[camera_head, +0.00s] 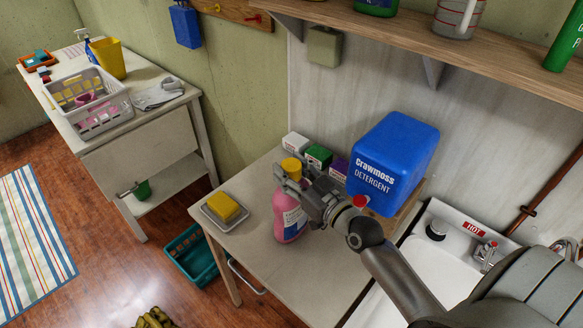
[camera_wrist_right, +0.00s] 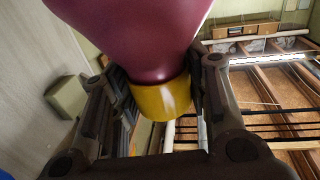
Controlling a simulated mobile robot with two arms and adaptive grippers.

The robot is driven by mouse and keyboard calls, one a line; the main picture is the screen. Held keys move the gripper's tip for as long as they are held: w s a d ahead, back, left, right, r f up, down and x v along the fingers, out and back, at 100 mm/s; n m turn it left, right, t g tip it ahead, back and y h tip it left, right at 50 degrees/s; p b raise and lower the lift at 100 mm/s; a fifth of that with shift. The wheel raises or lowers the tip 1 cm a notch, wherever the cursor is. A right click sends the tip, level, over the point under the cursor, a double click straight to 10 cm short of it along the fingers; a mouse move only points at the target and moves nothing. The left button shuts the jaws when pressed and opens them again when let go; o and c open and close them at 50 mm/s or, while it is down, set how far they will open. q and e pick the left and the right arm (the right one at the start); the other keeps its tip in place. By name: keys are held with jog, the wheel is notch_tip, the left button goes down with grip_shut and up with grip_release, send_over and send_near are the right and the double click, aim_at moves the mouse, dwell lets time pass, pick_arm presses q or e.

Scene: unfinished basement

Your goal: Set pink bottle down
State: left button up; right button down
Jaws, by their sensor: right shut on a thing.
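The pink bottle (camera_head: 287,215) with a yellow cap is upright at the small table (camera_head: 262,258), its base at or just over the tabletop; I cannot tell if it touches. My right gripper (camera_head: 292,180) is shut on the bottle near its top. In the right wrist view the bottle (camera_wrist_right: 130,35) fills the upper part, and its yellow cap (camera_wrist_right: 160,99) sits between the fingers of my right gripper (camera_wrist_right: 155,95). My left gripper is not in view.
A yellow sponge on a dish (camera_head: 208,216) is left of the bottle. Small boxes (camera_head: 318,156) and a large blue detergent container (camera_head: 393,160) stand behind it. A sink (camera_head: 425,262) is at the right. The table's front is clear. A wooden shelf (camera_head: 480,50) hangs above.

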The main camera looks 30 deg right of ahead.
jog(key=shift+r, duration=0.15)
jog(key=c, duration=1.2)
grip_release()
jog(key=shift+f, duration=0.25)
jog(key=o, duration=0.4)
jog(key=shift+s, duration=0.1)
jog(key=shift+r, duration=0.15)
jog(key=s+d+b, duration=0.2)
jog(key=s+b, duration=0.2)
jog(key=s, duration=0.7)
jog(key=shift+s, duration=0.35)
